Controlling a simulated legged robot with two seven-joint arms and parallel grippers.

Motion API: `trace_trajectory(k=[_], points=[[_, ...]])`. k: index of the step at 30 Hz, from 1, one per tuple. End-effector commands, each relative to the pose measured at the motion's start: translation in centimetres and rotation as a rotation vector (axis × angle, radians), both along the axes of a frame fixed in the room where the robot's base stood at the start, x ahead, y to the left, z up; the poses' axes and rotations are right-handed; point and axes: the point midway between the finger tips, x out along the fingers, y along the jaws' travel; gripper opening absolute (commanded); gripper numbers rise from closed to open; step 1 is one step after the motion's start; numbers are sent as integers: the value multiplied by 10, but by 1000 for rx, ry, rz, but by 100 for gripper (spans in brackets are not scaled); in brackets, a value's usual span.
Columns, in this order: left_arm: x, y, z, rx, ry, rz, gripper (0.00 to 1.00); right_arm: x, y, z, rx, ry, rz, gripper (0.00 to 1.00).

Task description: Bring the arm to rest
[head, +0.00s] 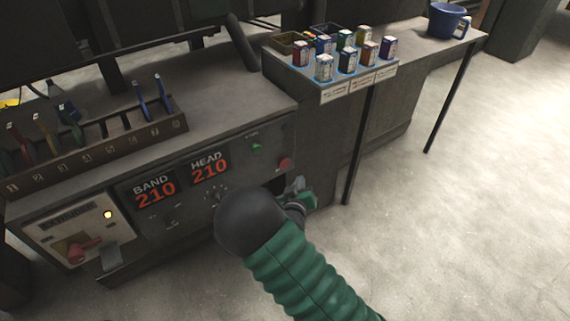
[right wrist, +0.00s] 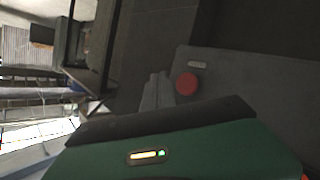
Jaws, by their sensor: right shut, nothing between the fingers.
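My right arm, with a green ribbed sleeve and a dark rounded joint, comes in from the bottom of the head view. My right gripper (head: 298,186) is shut and empty, in front of the console's right end. Its grey fingers (right wrist: 157,92) show in the right wrist view, close beside a red button (right wrist: 187,84). The same red button (head: 285,164) sits on the console panel in the head view, just above and left of the gripper. I cannot tell whether the fingers touch the panel. My left gripper is not in view.
The console (head: 60,189) shows BAND 210 and HEAD 210, with a red switch (head: 84,248) at lower left. A slotted tool rack (head: 100,150) stands on top. The floor at right is clear.

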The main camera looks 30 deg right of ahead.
Motion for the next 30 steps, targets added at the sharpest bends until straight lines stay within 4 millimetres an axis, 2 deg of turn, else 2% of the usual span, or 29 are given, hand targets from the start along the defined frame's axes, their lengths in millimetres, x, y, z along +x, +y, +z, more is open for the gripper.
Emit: trace_trajectory(k=[20,23,26,28,30], points=[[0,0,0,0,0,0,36,0,0,0,2,1,0,0],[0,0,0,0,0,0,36,-5,6,-8,75,38,0,0],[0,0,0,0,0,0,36,-25,36,-26,283,156,19,0],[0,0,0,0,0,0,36,-49,69,-32,448,272,58,0],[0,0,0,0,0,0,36,-77,102,-30,568,389,108,0]])
